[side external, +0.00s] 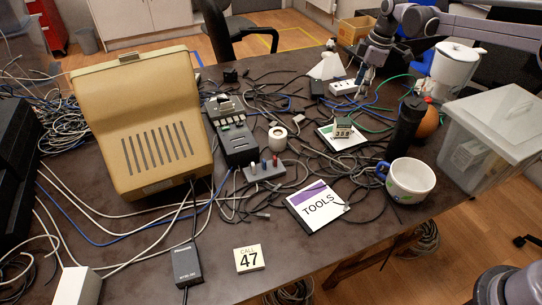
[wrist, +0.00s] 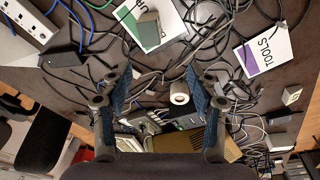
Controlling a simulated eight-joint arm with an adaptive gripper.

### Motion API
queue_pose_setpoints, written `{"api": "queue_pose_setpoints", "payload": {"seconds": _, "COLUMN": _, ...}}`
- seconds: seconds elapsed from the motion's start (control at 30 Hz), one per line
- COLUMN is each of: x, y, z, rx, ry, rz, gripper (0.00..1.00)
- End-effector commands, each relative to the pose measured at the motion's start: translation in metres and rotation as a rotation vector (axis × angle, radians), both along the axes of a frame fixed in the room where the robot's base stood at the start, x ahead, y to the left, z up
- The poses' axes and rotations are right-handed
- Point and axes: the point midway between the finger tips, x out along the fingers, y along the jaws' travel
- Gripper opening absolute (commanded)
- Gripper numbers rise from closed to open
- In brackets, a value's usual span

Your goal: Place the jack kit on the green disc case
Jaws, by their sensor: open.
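The green disc case (side external: 326,139) lies flat on the dark table, right of centre; its green edge also shows in the wrist view (wrist: 127,17). A small box with a number label (side external: 343,127) stands on this case, and it also shows in the wrist view (wrist: 148,27). No label in view reads "jack kit", so I cannot tell for certain whether this box is it. My gripper (side external: 366,74) is open above the far side of the table, behind the case and apart from it. In the wrist view, nothing is between its fingers (wrist: 155,80).
A purple-and-white TOOLS case (side external: 316,205), a CALL 47 box (side external: 249,259) and a plug block (side external: 264,171) lie nearer. A mug (side external: 410,181), a black bottle (side external: 405,128) and a clear bin (side external: 488,140) stand at right. Cables cover much of the table.

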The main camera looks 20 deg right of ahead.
Motion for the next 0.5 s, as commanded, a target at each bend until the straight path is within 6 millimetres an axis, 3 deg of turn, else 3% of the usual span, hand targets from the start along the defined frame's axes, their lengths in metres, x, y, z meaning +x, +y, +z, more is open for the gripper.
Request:
{"api": "queue_pose_setpoints", "payload": {"seconds": 0.2, "x": -0.050, "y": 0.014, "z": 0.047, "rx": 0.009, "ry": -0.072, "rz": -0.181, "gripper": 0.60}}
{"api": "queue_pose_setpoints", "payload": {"seconds": 0.5, "x": -0.129, "y": 0.029, "z": 0.080, "rx": 0.052, "ry": -0.177, "rz": -0.426, "gripper": 0.60}}
